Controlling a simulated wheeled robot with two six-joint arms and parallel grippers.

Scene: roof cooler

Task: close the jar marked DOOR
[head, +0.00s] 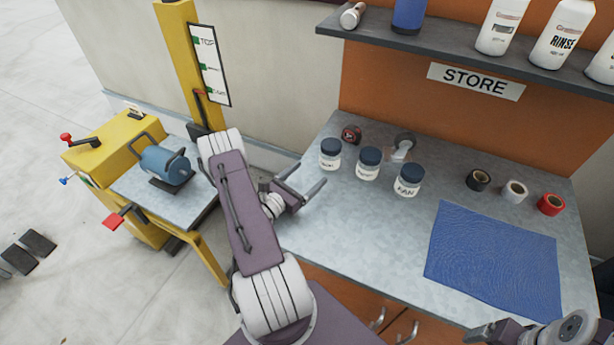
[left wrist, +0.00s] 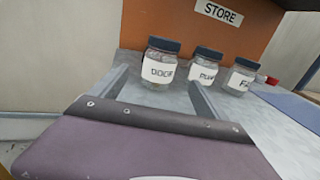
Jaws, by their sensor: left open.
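The DOOR jar (head: 330,160) is a clear jar with a white label and a dark blue lid on top. My left gripper (head: 312,174) is open and empty, just left of and in front of the DOOR jar. In the left wrist view its fingers (left wrist: 157,83) point toward that jar, apart from it. My right gripper (head: 482,332) is partly in view at the lower right.
Two similar lidded jars, PUMP (head: 368,170) and FAN (head: 407,184), stand close to the right. A blue mat (head: 495,265) and tape rolls (head: 514,191) are farther right. A shelf (head: 450,53) overhangs the back. The bench front is clear.

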